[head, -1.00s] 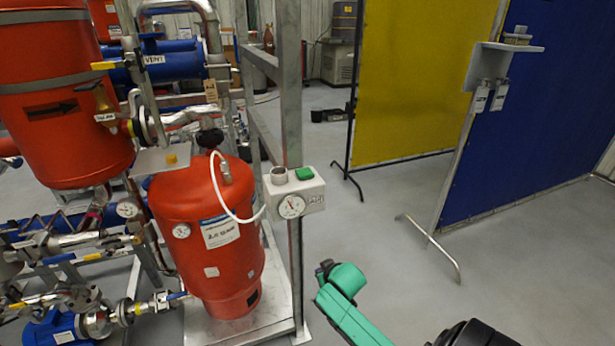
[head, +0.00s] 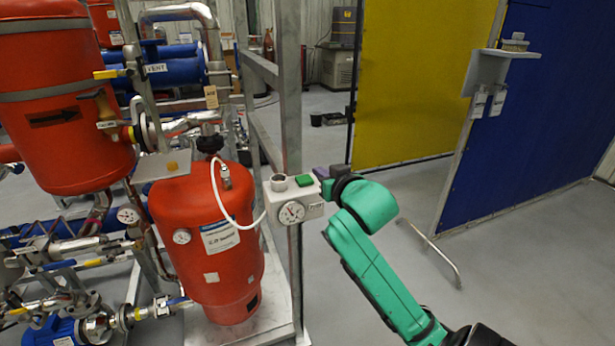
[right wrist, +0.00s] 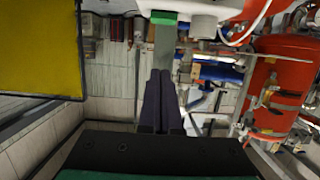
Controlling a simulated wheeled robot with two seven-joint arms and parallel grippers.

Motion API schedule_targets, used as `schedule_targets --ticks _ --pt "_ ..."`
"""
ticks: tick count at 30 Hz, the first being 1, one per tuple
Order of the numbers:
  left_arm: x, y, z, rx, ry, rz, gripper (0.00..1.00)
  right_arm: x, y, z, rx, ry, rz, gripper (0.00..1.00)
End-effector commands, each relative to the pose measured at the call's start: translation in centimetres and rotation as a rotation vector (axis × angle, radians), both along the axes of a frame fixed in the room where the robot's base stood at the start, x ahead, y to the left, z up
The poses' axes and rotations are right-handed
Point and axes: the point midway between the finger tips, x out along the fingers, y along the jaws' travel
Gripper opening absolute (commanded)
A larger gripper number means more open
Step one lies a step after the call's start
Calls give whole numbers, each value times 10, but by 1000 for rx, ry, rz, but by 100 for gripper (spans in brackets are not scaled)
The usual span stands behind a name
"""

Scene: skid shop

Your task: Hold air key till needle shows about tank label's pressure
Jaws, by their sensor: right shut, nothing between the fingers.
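The red tank (head: 205,265) stands upright at centre left with a white label (head: 219,236); its printing is too small to read. A pale control box (head: 310,208) on the post carries a round gauge (head: 292,212), whose fine dark needle I cannot read, and a green key (head: 305,181) on top. My right gripper (head: 320,172) is shut and empty just right of the key. In the right wrist view its dark fingertips (right wrist: 160,73) are together, and the green key (right wrist: 164,17) shows beyond them, apart in the picture. Contact is not visible. My left gripper is out of view.
A white hose (head: 220,190) runs from the tank top to the box. A grey steel post (head: 291,110) stands behind the box. Blue and yellow screens (head: 410,90) stand at the right, with a metal foot (head: 435,250). Grey floor between is clear.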

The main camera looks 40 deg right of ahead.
Motion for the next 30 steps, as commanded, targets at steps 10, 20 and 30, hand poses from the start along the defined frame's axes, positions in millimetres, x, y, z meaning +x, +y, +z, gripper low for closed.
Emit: schedule_targets --ticks 10,20,30 --pt "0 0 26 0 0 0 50 60 -21 -11 1 3 -1 0" --pt "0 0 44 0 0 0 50 88 -31 -54 1 4 0 0" --pt "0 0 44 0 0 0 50 88 -30 -64 0 1 1 0"
